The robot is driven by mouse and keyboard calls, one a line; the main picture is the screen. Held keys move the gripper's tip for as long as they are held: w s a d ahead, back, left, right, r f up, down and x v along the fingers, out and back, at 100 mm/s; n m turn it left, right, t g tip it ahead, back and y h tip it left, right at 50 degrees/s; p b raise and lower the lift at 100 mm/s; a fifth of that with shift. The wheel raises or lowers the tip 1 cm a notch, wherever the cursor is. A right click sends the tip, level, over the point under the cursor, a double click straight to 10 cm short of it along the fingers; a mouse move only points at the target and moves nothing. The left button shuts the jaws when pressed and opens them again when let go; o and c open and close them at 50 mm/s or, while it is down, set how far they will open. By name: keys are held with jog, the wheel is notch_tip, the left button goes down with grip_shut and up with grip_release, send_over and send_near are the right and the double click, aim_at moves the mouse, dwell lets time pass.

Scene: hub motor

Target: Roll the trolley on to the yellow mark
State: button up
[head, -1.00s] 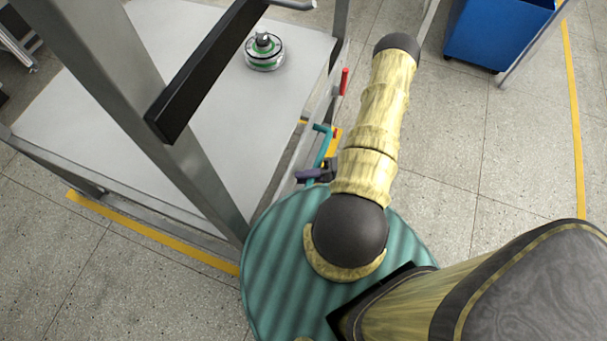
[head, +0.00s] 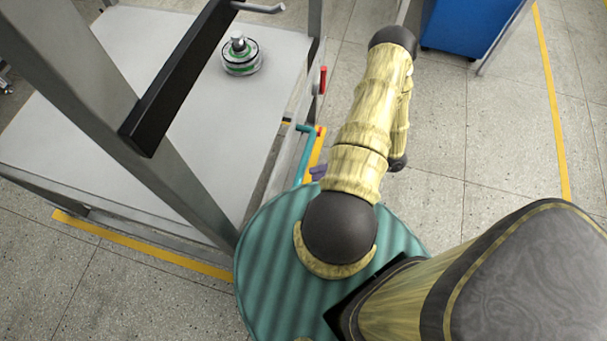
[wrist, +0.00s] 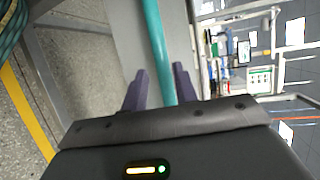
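The trolley is most likely the grey-topped frame (head: 130,60) with metal uprights that fills the left of the head view. A teal bar (head: 304,148) stands at its near right side, with a bend at the top. Yellow tape (head: 150,245) on the floor, perhaps the yellow mark, runs along the frame's near side. My gripper (wrist: 160,85) has two purple fingers, apart, with the teal bar (wrist: 155,40) running between them; a gap shows on the left. In the head view my arm hides most of the gripper.
A hub motor (head: 241,56) sits on the grey top. A black bar (head: 180,80) crosses an upright. A red handle (head: 322,80) is at the frame's right edge. A blue cabinet (head: 470,22) stands at the back right. Speckled floor (head: 435,130) is clear between it and my arm.

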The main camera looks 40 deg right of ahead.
jog(key=v, duration=1)
jog(key=shift+a, duration=0.1)
dwell(0.3)
